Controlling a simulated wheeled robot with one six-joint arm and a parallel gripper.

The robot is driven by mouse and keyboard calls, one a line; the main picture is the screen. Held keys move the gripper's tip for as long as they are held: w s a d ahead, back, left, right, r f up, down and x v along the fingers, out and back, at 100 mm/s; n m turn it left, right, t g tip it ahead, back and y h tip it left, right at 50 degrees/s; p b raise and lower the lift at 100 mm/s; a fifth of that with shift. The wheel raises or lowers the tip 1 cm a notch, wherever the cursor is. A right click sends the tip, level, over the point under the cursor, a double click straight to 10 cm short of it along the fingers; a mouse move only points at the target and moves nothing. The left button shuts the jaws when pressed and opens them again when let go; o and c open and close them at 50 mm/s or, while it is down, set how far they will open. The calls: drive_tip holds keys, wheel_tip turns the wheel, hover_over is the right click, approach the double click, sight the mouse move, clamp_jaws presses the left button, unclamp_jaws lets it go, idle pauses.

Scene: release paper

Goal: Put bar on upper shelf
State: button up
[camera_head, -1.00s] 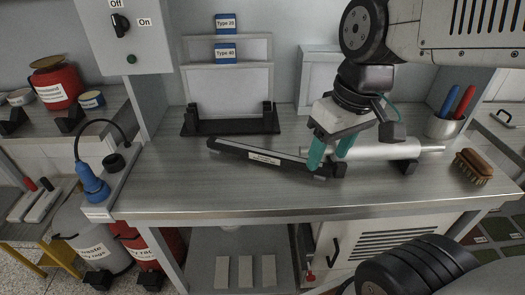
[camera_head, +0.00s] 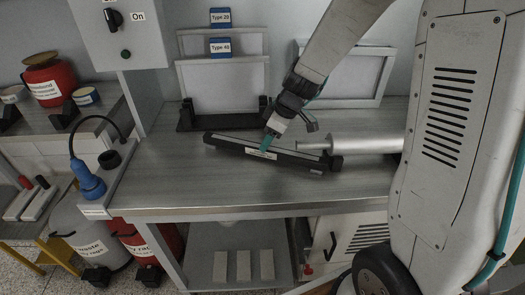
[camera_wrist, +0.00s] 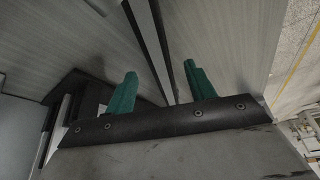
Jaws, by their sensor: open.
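The long black bar (camera_head: 225,142) with a white label lies slightly slanted on the grey workbench top (camera_head: 170,185). My gripper (camera_head: 266,146) points down at the bar's middle, close to its label. In the wrist view my gripper's two teal fingers (camera_wrist: 160,72) are apart, and the dark bar (camera_wrist: 150,40) runs lengthwise through the gap between them. I cannot tell whether the fingers touch it. No shelf that is clearly the upper one shows; a low shelf (camera_head: 205,270) under the bench holds several pale blocks.
A black stand with a framed panel (camera_head: 222,85) stands behind the bar, with blue Type 20 and Type 40 signs. A metal cylinder (camera_head: 365,144) lies to the right, close to the bar's right end. A control box (camera_head: 125,30) hangs at left. The front left bench top is clear.

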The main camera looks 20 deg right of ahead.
drive_tip(key=x, duration=0.5)
drive_tip(key=shift+w+f, duration=0.1)
clamp_jaws()
drive_tip(key=shift+a, duration=0.1)
